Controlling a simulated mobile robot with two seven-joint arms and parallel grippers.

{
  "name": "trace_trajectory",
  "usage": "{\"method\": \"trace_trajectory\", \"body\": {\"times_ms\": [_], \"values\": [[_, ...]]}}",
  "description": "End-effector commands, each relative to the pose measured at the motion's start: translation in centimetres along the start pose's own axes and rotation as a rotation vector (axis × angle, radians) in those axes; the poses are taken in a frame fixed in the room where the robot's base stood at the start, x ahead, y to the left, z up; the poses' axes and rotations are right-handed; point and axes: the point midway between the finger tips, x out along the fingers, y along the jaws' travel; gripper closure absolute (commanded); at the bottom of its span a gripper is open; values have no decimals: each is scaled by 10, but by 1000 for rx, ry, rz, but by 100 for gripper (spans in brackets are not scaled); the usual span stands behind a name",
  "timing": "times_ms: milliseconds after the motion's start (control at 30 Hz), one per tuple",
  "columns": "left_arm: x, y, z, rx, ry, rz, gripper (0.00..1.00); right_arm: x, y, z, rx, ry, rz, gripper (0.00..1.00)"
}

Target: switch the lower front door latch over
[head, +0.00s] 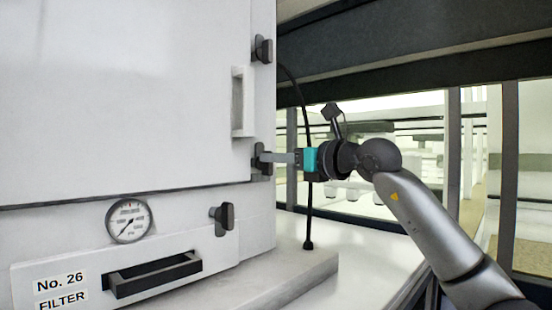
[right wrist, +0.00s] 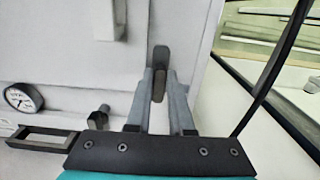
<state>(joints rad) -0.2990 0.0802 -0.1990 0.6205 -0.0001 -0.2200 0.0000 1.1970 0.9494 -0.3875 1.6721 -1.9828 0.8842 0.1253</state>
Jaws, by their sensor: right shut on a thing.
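The lower front door latch (head: 258,168) is a dark grey tab at the right edge of the white cabinet door (head: 120,100), below the door's pale handle. In the right wrist view the latch (right wrist: 161,58) stands upright, its long side near vertical. My right gripper (head: 268,158) reaches in from the right and is shut on this latch. In the right wrist view the two grey fingers of the gripper (right wrist: 159,88) flank the latch's lower part, and its top sticks out beyond them. My left gripper is in neither view.
A similar upper latch (head: 262,49) and the pale door handle (head: 239,102) sit above. Below are a round gauge (head: 129,221), a dark knob (head: 222,219) and a filter drawer with a black handle (head: 153,276). A black cable (head: 309,215) hangs close by my right gripper.

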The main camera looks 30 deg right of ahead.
Motion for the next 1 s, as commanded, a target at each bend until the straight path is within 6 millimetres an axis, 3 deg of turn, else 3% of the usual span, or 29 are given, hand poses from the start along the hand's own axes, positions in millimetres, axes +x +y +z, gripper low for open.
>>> {"method": "trace_trajectory", "body": {"times_ms": [367,1000], "values": [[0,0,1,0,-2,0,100,0,2,0,-132,1,0,100],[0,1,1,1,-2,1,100,0,9,-4,-717,2,1,100]]}}
